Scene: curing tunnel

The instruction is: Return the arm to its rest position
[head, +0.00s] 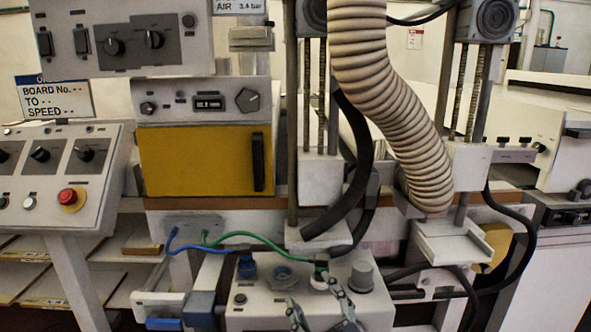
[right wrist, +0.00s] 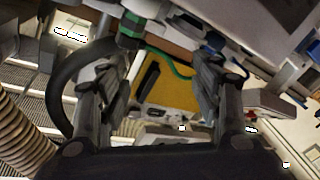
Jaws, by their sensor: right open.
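My right gripper (head: 316,300) shows at the bottom of the head view, in front of a light grey connector box (head: 262,314). Its two fingers are apart, with nothing between them. In the right wrist view the open fingers (right wrist: 160,78) frame the yellow panel and a green cable behind. In the head view, a green plug (head: 320,268) is in the box top close to the right fingertip; I cannot tell if they touch. A blue plug (head: 246,266) is at the box's left. My left gripper is not in view.
A ribbed hose (head: 392,110) hangs at the right. Black cables (head: 350,185) loop behind the box. A yellow-fronted cabinet (head: 200,160) stands behind, and a control panel with a red button (head: 70,197) is at the left. A small tray (head: 452,245) is right of the box.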

